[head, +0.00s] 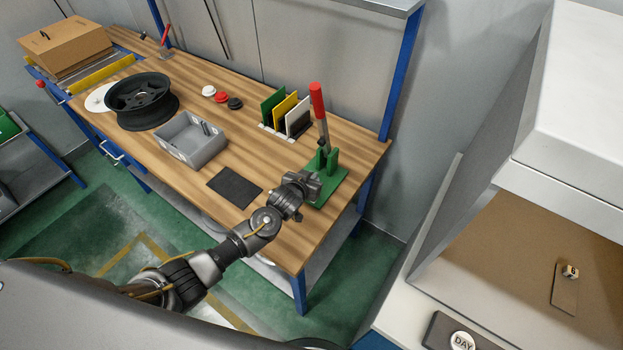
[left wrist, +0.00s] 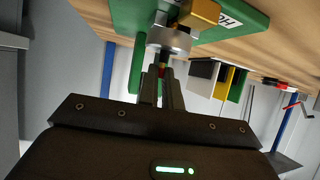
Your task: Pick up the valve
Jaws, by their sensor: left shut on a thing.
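My left gripper (head: 305,190) reaches over the front right corner of the workbench, at the green base of a lever press (head: 327,187) with a red handle. In the left wrist view, its two fingers (left wrist: 161,82) are close together and shut. At their tips is a round silver part (left wrist: 168,40), which I take to be the valve; a brass-coloured block (left wrist: 200,14) lies just past it, over the green base. Whether the two are joined, or the silver part is clear of the press, I cannot tell. In the head view the gripper hides the part. My right gripper is not in view.
On the workbench (head: 285,240) are a dark wheel rim (head: 141,97), a grey bin (head: 190,141), a black mat (head: 234,187) and upright coloured plates (head: 285,110). Small red, white and black caps lie behind. A white machine (head: 580,110) stands at the right.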

